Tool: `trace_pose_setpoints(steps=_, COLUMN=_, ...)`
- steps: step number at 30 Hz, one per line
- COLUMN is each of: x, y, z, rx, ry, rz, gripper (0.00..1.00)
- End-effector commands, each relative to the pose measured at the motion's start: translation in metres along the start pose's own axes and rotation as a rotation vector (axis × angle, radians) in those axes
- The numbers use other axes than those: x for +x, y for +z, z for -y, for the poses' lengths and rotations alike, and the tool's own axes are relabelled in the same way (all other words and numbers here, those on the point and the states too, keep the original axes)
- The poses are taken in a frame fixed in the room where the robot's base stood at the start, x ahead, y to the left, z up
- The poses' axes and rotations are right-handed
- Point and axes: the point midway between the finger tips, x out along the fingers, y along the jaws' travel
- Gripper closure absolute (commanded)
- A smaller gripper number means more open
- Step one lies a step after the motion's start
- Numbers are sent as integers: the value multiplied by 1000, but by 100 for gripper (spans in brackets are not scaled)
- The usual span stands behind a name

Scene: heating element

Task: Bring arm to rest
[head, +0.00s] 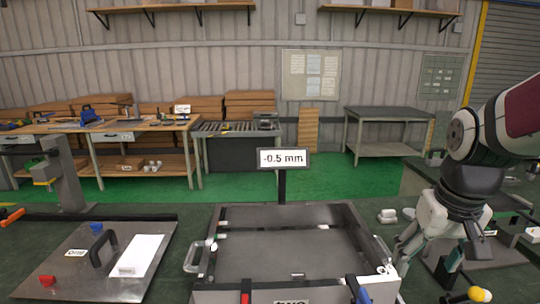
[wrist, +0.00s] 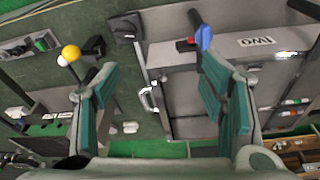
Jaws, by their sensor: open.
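My arm comes in from the right in the head view, with my gripper (head: 408,250) low beside the right wall of an open metal box (head: 285,295). In the wrist view my gripper (wrist: 150,70) is open, its two teal-padded fingers wide apart. A metal side handle (wrist: 148,98) of the box appears between the fingers with nothing gripped. I cannot tell how far the fingers are from the handle. The box also shows in the wrist view (wrist: 190,95).
A sign reading "-0.5 mm" (head: 283,158) stands behind the box. A metal plate (head: 65,262) with a black handle and white block lies left. A yellow-knobbed lever (head: 479,294) is at lower right. Workbenches (head: 385,113) line the back; green floor lies between.

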Motion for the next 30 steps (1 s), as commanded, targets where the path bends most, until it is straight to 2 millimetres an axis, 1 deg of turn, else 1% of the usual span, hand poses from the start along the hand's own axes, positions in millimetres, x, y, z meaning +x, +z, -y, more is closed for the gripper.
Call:
trace_pose_setpoints(steps=1, x=-14, y=11, z=11, rx=-20, ry=-3, rz=-33, gripper=35)
trace_pose_setpoints(steps=6, x=-45, y=48, z=37, rx=-67, ry=-16, rz=-118, gripper=35)
trace_pose_setpoints(steps=10, x=-60, y=78, z=51, rx=-99, ry=-31, rz=-178, gripper=35)
trace_pose_setpoints(steps=12, x=-66, y=91, z=56, rx=-111, ry=-39, rz=-205, gripper=35)
trace_pose_setpoints(steps=15, x=-69, y=105, z=61, rx=-125, ry=-48, rz=-232, gripper=35)
trace_pose_setpoints(steps=18, x=-71, y=113, z=63, rx=-133, ry=-53, rz=-247, gripper=35)
trace_pose_setpoints(steps=21, x=-71, y=116, z=64, rx=-135, ry=-55, rz=-253, gripper=35)
trace_pose_setpoints(steps=30, x=-71, y=116, z=64, rx=-135, ry=-55, rz=-252, gripper=35)
